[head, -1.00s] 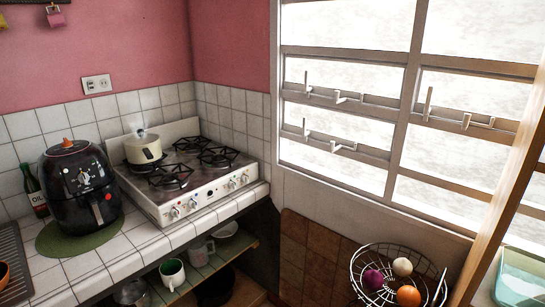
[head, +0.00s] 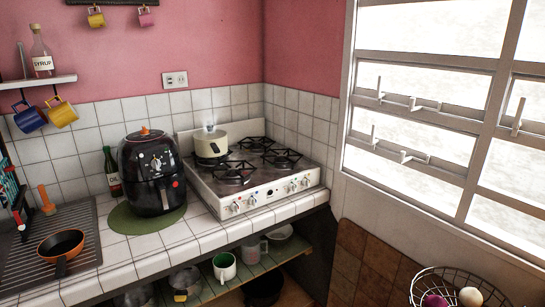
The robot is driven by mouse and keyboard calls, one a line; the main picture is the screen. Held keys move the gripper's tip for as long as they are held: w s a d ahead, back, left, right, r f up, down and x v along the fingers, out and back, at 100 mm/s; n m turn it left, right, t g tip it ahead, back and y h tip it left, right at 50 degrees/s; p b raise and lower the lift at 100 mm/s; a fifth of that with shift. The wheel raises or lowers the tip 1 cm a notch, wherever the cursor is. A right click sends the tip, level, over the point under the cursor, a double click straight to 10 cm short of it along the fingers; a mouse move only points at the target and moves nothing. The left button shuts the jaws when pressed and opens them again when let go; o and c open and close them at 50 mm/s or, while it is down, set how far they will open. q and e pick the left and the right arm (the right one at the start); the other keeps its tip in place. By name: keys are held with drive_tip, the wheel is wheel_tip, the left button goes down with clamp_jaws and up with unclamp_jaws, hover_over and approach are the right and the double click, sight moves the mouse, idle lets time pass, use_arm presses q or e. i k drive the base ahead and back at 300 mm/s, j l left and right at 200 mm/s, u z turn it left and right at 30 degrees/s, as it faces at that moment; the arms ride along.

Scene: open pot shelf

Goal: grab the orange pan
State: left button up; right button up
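The orange pan (head: 61,243) shows in the head view at the left. It is a small pan with a dark inside and an orange outside, and it rests on the grey ribbed drainboard (head: 88,258) on the counter. Neither of my grippers is in view.
A black air fryer (head: 152,172) stands on a green mat (head: 118,220) right of the drainboard. The white stove (head: 262,195) holds a cream pot (head: 211,143). Below the counter, an open green shelf (head: 240,274) holds pots and mugs. A wire fruit basket (head: 460,285) is at lower right.

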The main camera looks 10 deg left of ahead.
sight(60, 246)
drive_tip(key=u, duration=1.85)
drive_tip(key=i+j+z, duration=0.1)
drive_tip(key=z, duration=0.25)
drive_tip(key=j+z, duration=0.4)
drive_tip(key=i+j+z, duration=0.1)
drive_tip(key=z, duration=0.25)
